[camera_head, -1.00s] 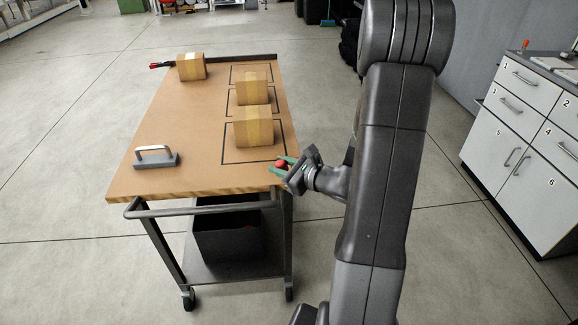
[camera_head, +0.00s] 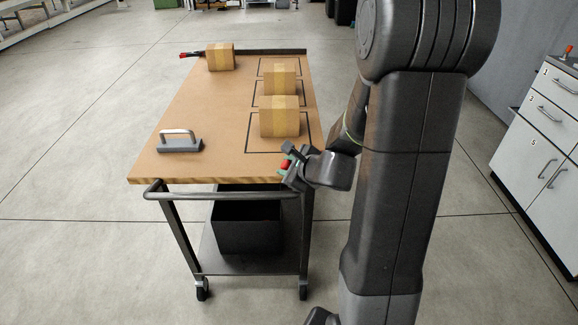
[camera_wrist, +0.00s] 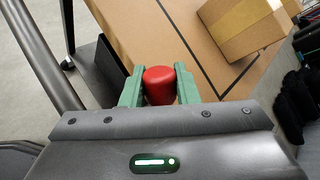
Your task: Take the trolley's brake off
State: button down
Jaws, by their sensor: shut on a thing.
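The trolley (camera_head: 215,110) has a brown top, a dark tube handle (camera_head: 225,192) at its near end and casters below. A red knob (camera_head: 285,164) shows at the near right corner of its top. My gripper (camera_head: 287,168) is there, with its green fingers on the knob. In the wrist view the red knob (camera_wrist: 159,86) sits between the two green fingers (camera_wrist: 159,90), which touch its sides. My gripper is shut on it. The stem under the knob is hidden, and the brake's state cannot be told.
Three cardboard boxes (camera_head: 279,117) stand on the trolley, two in marked outlines. A grey block with a handle (camera_head: 180,143) lies near left. A black bin (camera_head: 246,225) is on the lower shelf. White drawers (camera_head: 545,125) stand at right. The floor left of the trolley is clear.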

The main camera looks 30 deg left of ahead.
jog(key=c, duration=1.1)
grip_release()
jog(key=shift+c, duration=0.2)
jog(key=p+v, duration=0.2)
jog(key=v, duration=1.1)
jog(key=shift+d+r, duration=0.2)
jog(key=shift+d, duration=0.15)
jog(key=shift+s, duration=0.1)
jog(key=b+x, duration=0.2)
jog(key=x, duration=1.2)
jog(key=shift+s, duration=0.1)
jog(key=shift+r, duration=0.1)
